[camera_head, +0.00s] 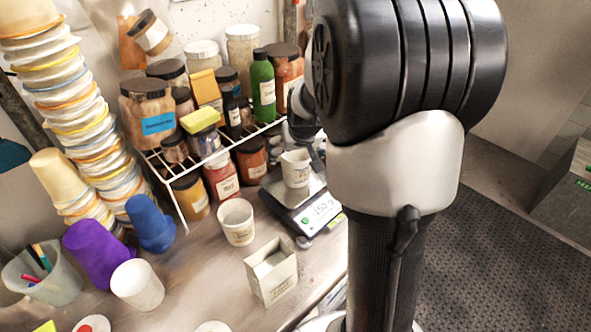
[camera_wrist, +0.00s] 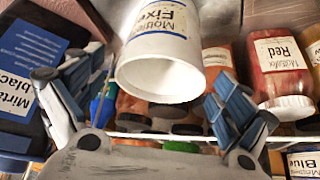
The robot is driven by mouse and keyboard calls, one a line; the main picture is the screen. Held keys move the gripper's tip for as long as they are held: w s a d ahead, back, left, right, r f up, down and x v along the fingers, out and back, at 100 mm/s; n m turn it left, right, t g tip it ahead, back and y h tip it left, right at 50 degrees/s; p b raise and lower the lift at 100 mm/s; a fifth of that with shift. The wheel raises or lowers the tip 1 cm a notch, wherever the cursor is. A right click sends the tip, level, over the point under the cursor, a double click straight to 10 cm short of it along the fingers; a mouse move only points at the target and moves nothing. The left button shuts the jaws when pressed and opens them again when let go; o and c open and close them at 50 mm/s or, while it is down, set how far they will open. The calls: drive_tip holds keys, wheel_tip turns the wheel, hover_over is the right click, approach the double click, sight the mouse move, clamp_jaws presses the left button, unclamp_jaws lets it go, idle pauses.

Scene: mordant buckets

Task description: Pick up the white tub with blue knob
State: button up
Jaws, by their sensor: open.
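A white tub with a "Fixer" label (camera_wrist: 160,72) hangs mouth-down in the wrist view, which looks inverted. It lies between the spread fingers of my gripper (camera_wrist: 156,68), with gaps on both sides. A white labelled tub (camera_head: 295,169) stands upright on the scale in the head view; it looks like the same one. I see no clear blue knob on it; a blue piece (camera_wrist: 103,108) shows beside it in the wrist view. My gripper is open and empty. In the head view my arm hides most of it.
The scale (camera_head: 318,212) stands at the bench's right edge, beside a wire shelf (camera_head: 177,206) with several jars. A white cup (camera_head: 236,221) and a square carton (camera_head: 271,272) stand in front. Tall bucket stacks (camera_head: 85,110) fill the left. A dark labelled jar (camera_wrist: 35,70) is near my left finger.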

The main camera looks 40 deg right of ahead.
drive_tip(key=shift+w+f, duration=0.15)
drive_tip(key=shift+f, duration=0.15)
drive_tip(key=shift+r, duration=0.1)
drive_tip(key=c, duration=1.7)
